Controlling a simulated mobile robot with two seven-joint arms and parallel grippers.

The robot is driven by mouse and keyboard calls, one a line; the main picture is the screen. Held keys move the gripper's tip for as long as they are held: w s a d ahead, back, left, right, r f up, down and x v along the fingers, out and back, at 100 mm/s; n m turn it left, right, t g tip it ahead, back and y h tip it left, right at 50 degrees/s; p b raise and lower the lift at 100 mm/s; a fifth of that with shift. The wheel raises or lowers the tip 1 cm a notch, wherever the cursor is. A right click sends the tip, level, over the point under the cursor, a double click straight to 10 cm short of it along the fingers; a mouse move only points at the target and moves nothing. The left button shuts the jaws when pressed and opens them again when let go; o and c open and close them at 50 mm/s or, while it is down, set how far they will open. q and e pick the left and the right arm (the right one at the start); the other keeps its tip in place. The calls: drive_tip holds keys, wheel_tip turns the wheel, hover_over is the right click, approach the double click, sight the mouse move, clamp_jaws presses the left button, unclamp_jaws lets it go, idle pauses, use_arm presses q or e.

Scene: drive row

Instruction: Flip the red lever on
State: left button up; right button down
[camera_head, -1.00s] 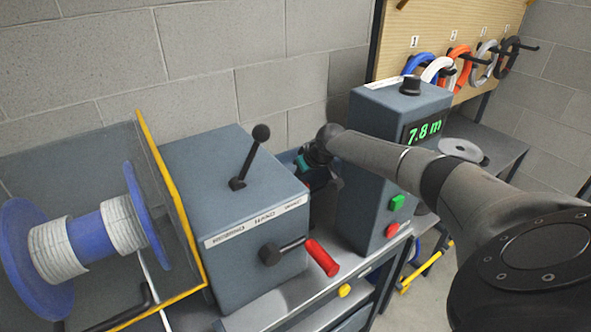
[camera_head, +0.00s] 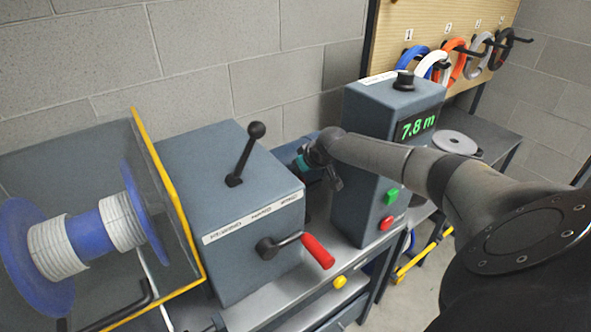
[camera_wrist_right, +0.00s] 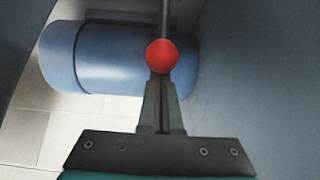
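A red ball knob (camera_wrist_right: 162,56) on a thin dark rod shows in the right wrist view. In that view my right gripper (camera_wrist_right: 161,82) points at the knob, its two fingers close together with their tips just below it. I cannot tell whether they touch it. In the head view my right gripper and the knob are hidden in the gap between two blue-grey boxes, behind my right wrist. My left gripper is not in view.
The left box (camera_head: 222,215) has a black-knobbed lever (camera_head: 245,155) on top and a red-handled crank (camera_head: 318,251) in front. The right box (camera_head: 355,170) has a 7.8 m display, a green button (camera_head: 391,195) and a red button (camera_head: 387,223). A blue cylinder (camera_wrist_right: 120,58) lies behind the knob.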

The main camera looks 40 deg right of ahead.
drive_tip(key=shift+s, duration=0.3)
drive_tip(key=shift+s+a+f+t+p, duration=0.1)
drive_tip(key=shift+s+a+t+p, duration=0.1)
drive_tip(key=shift+s+t+p, duration=0.8)
drive_tip(key=s+a+f+t+h+b, duration=0.1)
drive_tip(key=s+f+t+b, duration=0.4)
drive_tip(key=s, duration=0.6)
wheel_tip(320, 180, down, 2)
drive_tip(key=t, duration=0.3)
drive_tip(key=shift+s+a+f, duration=0.1)
drive_tip(key=shift+s+f, duration=0.05)
